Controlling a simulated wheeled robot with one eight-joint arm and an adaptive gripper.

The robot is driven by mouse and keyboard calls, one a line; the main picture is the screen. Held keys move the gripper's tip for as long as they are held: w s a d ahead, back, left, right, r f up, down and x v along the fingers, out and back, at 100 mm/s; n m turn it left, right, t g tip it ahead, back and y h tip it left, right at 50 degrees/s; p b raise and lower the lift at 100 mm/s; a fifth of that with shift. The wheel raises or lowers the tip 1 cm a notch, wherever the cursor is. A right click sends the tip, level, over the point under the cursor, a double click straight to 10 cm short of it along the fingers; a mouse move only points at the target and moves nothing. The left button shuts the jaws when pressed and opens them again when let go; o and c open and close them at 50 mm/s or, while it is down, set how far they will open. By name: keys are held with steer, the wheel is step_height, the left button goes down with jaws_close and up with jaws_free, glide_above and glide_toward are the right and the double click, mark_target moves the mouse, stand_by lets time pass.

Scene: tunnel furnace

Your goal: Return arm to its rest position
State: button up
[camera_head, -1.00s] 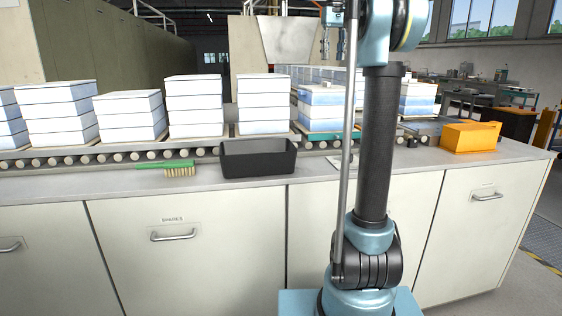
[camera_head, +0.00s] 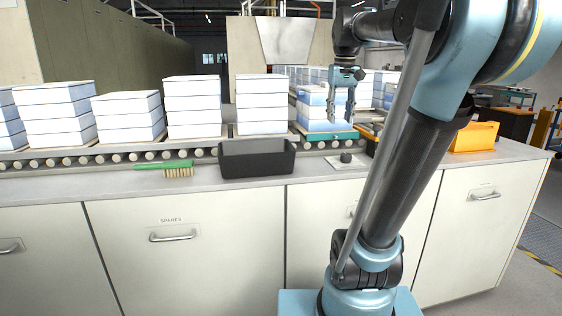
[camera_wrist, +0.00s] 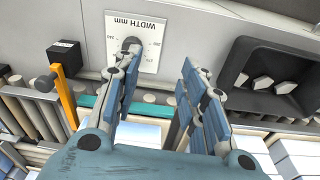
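My gripper (camera_head: 341,116) hangs fingers down over the conveyor's front side, right of the black bin, in the head view. In the wrist view, my gripper (camera_wrist: 160,60) has its two blue-grey fingers spread well apart, with nothing between them. My arm (camera_head: 410,180) rises from its base and leans to the right, with its upper links bent back toward the conveyor. It hides part of the counter and the right end of the conveyor.
A black bin (camera_head: 257,170) and a green brush (camera_head: 165,166) sit on the counter. A white "WIDTH mm" card (camera_wrist: 120,26) lies near a black block with an orange bar (camera_wrist: 64,92). White block stacks (camera_head: 262,102) line the conveyor. An orange bin (camera_head: 475,138) stands right.

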steer(key=s+f, duration=0.6)
steer(key=f, duration=0.4)
steer(key=s+f, duration=0.7)
steer(key=f, duration=0.4)
steer(key=s+f+m+t, duration=0.1)
steer(key=s+f, duration=0.5)
steer(key=f, duration=0.4)
steer(key=shift+s+f, duration=0.2)
steer(key=shift+f, duration=0.05)
steer(key=shift+c, duration=0.6)
steer(key=shift+a, duration=0.15)
